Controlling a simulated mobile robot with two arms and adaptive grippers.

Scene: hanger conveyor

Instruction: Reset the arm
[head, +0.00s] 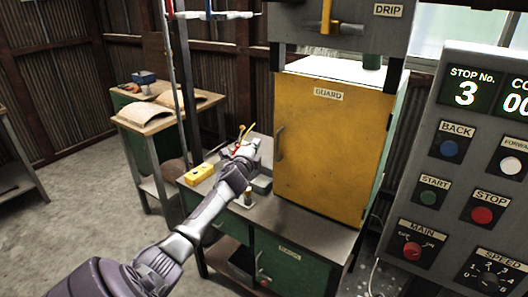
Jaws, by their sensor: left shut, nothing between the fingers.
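My left arm comes in from the lower left and reaches over the grey workbench. My left gripper (247,148) is at its far end, shut and empty, near the left side of the yellow guard door (330,135). A small red and yellow item (238,143) shows beside the gripper; I cannot tell whether they touch. My right gripper is not in view.
A yellow box (199,174) lies on the left of the bench (305,222). A control panel (478,135) with buttons, reading stop number 3, stands at the right. Open floor lies at the left.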

